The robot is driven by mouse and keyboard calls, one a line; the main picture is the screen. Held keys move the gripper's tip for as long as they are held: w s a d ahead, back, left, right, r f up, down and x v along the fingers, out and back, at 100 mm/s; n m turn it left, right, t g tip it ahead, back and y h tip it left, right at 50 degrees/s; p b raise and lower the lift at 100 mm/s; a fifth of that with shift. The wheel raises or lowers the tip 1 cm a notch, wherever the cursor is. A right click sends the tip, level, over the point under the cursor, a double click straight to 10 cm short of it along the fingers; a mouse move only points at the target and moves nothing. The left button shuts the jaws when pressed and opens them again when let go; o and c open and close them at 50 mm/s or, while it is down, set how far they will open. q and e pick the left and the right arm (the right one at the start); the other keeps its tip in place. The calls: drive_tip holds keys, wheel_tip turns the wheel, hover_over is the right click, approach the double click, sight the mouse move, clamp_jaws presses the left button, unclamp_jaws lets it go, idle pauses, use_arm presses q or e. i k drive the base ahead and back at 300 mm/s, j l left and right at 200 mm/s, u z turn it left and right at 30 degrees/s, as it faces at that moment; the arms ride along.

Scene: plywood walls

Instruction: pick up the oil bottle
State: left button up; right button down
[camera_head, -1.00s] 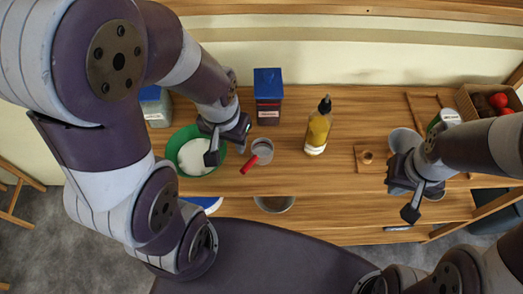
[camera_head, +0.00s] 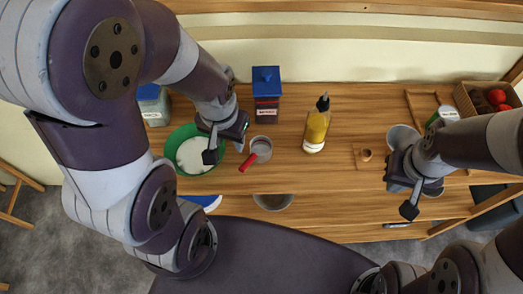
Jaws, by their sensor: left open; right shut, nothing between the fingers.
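The oil bottle (camera_head: 317,127), with yellow oil and a black spout, stands upright near the middle of the wooden counter (camera_head: 300,180). My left gripper (camera_head: 212,150) is over the right part of the green bowl (camera_head: 183,141), left of the bottle and apart from it. It is open, and nothing shows between its fingers. My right gripper (camera_head: 408,205) is near the counter's front edge, right of the bottle and well apart from it. It is shut and empty.
A small cup with a red handle (camera_head: 258,151) stands between my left gripper and the bottle. A blue-lidded container (camera_head: 267,95) stands behind it. A wooden block (camera_head: 366,156) is right of the bottle. A basket (camera_head: 489,99) holds red items at the far right.

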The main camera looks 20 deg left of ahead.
sight(318, 123)
drive_tip(key=k+j+z, duration=0.1)
drive_tip(key=j+z, duration=0.15)
drive_tip(key=z, duration=0.2)
drive_tip(key=k+j+z, duration=0.1)
drive_tip(key=z, duration=0.35)
drive_tip(key=k+j+z, duration=0.2)
drive_tip(key=z, duration=0.25)
